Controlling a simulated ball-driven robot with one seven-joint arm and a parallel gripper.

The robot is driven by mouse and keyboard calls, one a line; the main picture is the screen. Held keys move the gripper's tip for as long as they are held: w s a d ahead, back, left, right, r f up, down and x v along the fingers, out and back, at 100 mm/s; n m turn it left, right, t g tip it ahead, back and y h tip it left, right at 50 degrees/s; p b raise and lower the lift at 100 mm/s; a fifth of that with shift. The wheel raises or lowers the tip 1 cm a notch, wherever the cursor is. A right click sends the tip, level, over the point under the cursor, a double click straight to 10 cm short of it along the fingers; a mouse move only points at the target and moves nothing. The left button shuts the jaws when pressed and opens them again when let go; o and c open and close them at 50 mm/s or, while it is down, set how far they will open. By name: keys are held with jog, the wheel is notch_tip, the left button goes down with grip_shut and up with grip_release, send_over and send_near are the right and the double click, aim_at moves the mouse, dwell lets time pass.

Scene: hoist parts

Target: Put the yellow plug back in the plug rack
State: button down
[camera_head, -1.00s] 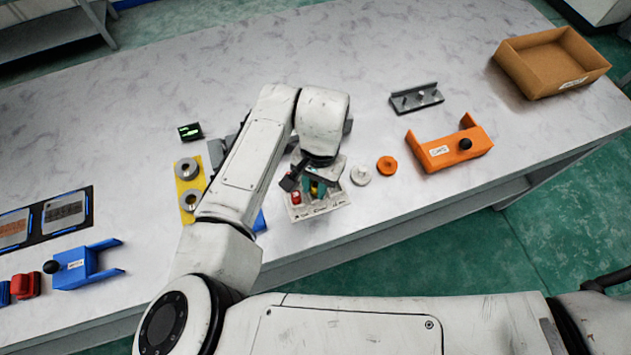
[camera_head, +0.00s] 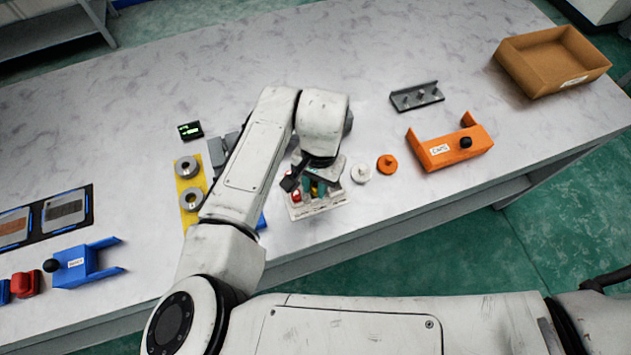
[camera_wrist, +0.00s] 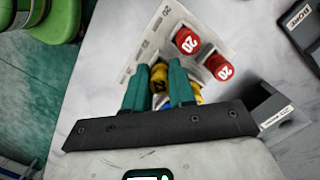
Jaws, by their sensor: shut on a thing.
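The plug rack (camera_head: 300,212) is a pale block at the table's near edge, partly covered by my arm; it also shows in the wrist view (camera_wrist: 150,48) with printed numbers. My gripper (camera_wrist: 158,82) has teal fingers and is shut on the yellow plug (camera_wrist: 158,72), over the rack. Another yellow part (camera_wrist: 194,90) shows just right of the right finger. The fingers hide the plug's lower end, so I cannot tell whether it is seated. In the head view my gripper (camera_head: 315,188) is low over the rack.
A white disc (camera_head: 360,173) and an orange disc (camera_head: 387,164) lie right of the rack. An orange bracket (camera_head: 450,150) stands farther right. A yellow plate with grey rings (camera_head: 188,168) lies left. A cardboard box (camera_head: 552,62) is at the back right.

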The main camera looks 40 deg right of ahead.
jog(key=shift+f, duration=0.35)
jog(key=c, duration=0.9)
grip_release()
jog(key=shift+o, duration=0.2)
jog(key=shift+r, duration=0.1)
jog(key=shift+r+p, duration=3.2)
jog(key=shift+r, duration=0.25)
